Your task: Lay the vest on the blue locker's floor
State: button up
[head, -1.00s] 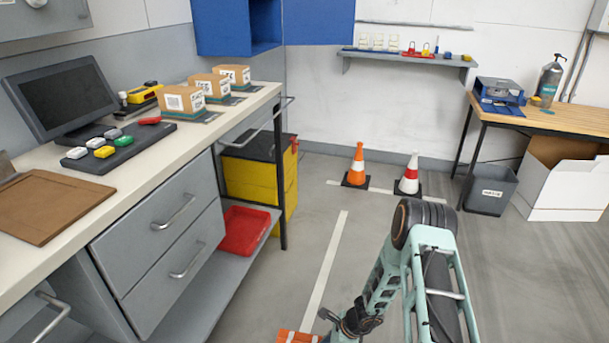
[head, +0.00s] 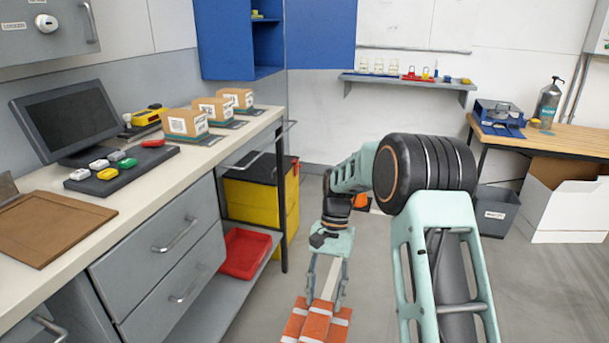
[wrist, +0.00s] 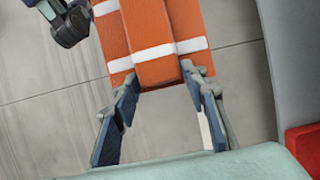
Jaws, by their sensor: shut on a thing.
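The vest (head: 314,322) is orange with white bands and looks folded. My gripper (head: 326,300) is shut on it near one end and holds it low in front of the workbench, at the bottom of the head view. In the wrist view the vest (wrist: 155,45) extends away from between the two fingers of my gripper (wrist: 160,85). The blue locker (head: 237,40) is on the wall at the upper left, with its door (head: 320,22) swung open to the right. A small yellow-green item shows on a shelf inside it. The locker's floor is mostly hidden.
The workbench (head: 60,240) at left holds a monitor (head: 68,115), a tray of colored blocks and several cardboard boxes (head: 185,126). A red tray (head: 245,253) sits on its lower shelf beside a yellow bin (head: 250,200). A wall shelf (head: 410,82) holds small items.

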jog(key=s+d+r+n+h, duration=0.1)
jog(key=s+d+r+n, duration=0.2)
jog(key=d+r, duration=0.7)
notch_tip(320, 180, up, 19)
jog(key=s+a+p, duration=0.1)
jog(key=s+p, duration=0.1)
jog(key=p, duration=2.6)
jog(key=shift+a+f, duration=0.15)
jog(key=shift+f, duration=0.05)
